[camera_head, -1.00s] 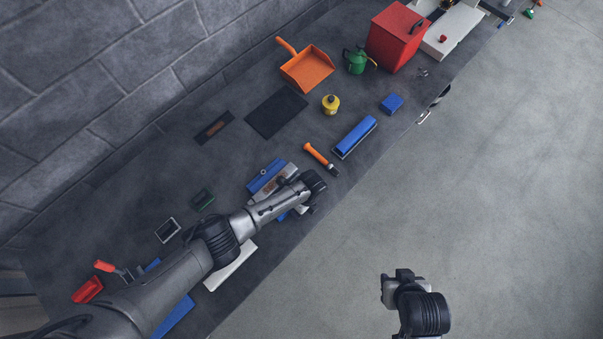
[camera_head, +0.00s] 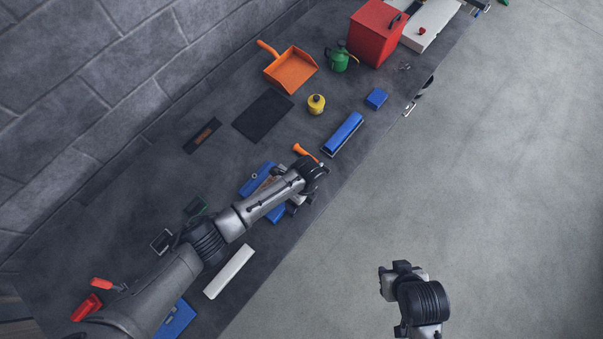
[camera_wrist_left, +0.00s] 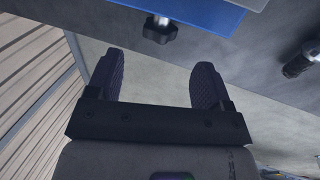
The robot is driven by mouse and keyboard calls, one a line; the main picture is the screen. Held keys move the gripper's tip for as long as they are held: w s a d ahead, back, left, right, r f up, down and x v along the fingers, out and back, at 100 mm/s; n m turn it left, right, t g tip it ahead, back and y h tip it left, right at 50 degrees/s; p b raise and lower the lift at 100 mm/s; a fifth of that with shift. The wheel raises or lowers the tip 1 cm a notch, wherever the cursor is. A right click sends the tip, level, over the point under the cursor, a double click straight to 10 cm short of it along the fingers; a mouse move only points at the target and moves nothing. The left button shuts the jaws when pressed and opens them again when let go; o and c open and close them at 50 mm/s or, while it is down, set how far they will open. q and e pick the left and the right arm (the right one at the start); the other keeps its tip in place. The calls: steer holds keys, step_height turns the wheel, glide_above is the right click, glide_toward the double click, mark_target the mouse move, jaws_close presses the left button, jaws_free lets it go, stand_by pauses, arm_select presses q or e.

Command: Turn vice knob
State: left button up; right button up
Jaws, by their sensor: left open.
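The blue vice (camera_head: 257,180) lies on the dark bench, partly covered by my left arm in the head view; another blue part (camera_head: 277,214) shows on the arm's near side. In the left wrist view a blue plate (camera_wrist_left: 205,12) crosses the top, with a black lobed knob (camera_wrist_left: 160,30) just below it. My left gripper (camera_wrist_left: 157,64) is open and empty. The knob appears beyond its fingertips, roughly between them and not touched. The knob is hidden in the head view. My right gripper (camera_head: 393,272) hangs over the floor, away from the bench; its fingers are unclear.
An orange-handled tool (camera_head: 302,150) lies beside my left gripper, partly covered. A white bar (camera_head: 230,271) lies nearer. The floor right of the bench is clear.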

arm_select(q)
steer(key=a+v, duration=0.1)
steer(key=v, duration=0.5)
steer(key=shift+d+r, duration=0.2)
steer(key=shift+d, duration=0.3)
steer(key=shift+w, duration=0.1)
